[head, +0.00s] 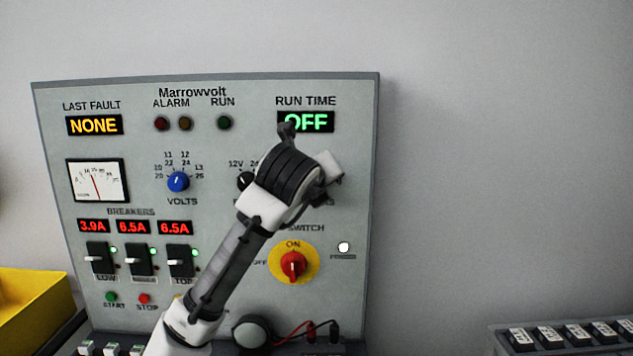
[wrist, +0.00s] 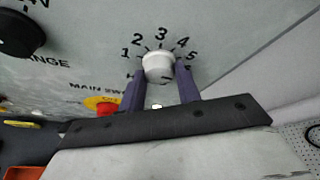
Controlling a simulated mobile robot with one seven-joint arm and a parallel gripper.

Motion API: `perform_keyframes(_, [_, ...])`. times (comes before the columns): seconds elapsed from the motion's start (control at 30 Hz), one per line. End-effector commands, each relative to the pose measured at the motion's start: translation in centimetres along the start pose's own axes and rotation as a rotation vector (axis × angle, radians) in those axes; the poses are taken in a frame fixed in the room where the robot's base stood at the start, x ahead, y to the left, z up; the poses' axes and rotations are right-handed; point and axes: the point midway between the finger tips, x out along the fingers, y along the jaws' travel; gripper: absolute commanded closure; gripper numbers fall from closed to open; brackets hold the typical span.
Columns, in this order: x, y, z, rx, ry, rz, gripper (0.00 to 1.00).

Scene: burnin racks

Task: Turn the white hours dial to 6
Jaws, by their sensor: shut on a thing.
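The white hours dial (wrist: 158,67) is in the upper middle of the wrist view, with the numbers 1 to 5 around its top. My gripper (wrist: 161,77) is shut on the dial, one dark finger on each side. A small dark mark shows low on the dial's face, but I cannot tell for sure which number it points at. In the head view my arm hides the dial and the fingers. The RUN TIME display (head: 306,122) reads OFF in green.
The red main switch (head: 293,265) on its yellow plate sits below the dial. A black range knob (wrist: 20,35) is left of it. The blue volts knob (head: 178,181) and breakers (head: 138,261) are further left. A yellow bin (head: 35,312) stands at far left.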

Motion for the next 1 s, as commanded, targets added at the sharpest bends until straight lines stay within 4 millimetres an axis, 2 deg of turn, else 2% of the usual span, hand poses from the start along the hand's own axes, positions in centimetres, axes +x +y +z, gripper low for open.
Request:
perform_keyframes(0.57, [0.04, 0.03, -0.06, 0.029, -0.001, 0.013, 0.90])
perform_keyframes(0.6, [0.04, 0.03, -0.06, 0.029, -0.001, 0.013, 0.63])
perform_keyframes(0.73, [0.03, 0.02, -0.04, 0.028, -0.001, 0.013, 0.46])
perform_keyframes(1.0, [-0.02, 0.00, -0.02, 0.028, -0.002, 0.012, 0.45])
